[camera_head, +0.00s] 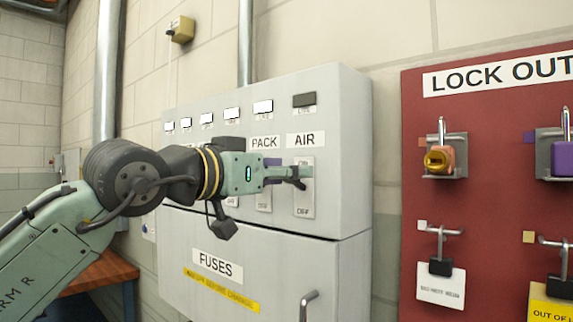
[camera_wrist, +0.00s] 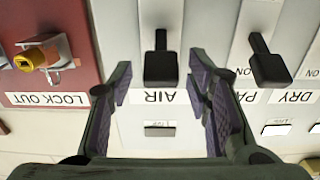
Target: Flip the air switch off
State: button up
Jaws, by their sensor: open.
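The air switch is a black lever on a pale plate (camera_head: 305,205) under the AIR label (camera_head: 306,140) of a grey wall panel. In the wrist view, which is upside down, the black air lever (camera_wrist: 160,66) has its handle end toward the AIR label (camera_wrist: 165,97). My gripper (camera_head: 300,177) is in front of this plate in the head view and hides most of the lever there. In the wrist view my gripper (camera_wrist: 160,80) is open, with one finger to each side of the lever and gaps between. No contact with the lever shows.
A second black lever (camera_wrist: 265,62) stands beside the right finger in the wrist view, at the PACK column. A FUSES cabinet with a metal handle (camera_head: 308,303) is below. A red lockout board (camera_head: 480,215) with padlocks hangs at right.

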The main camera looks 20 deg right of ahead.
jog(key=shift+w+d, duration=0.25)
jog(key=shift+d, duration=0.05)
jog(key=shift+c, duration=0.4)
grip_shut()
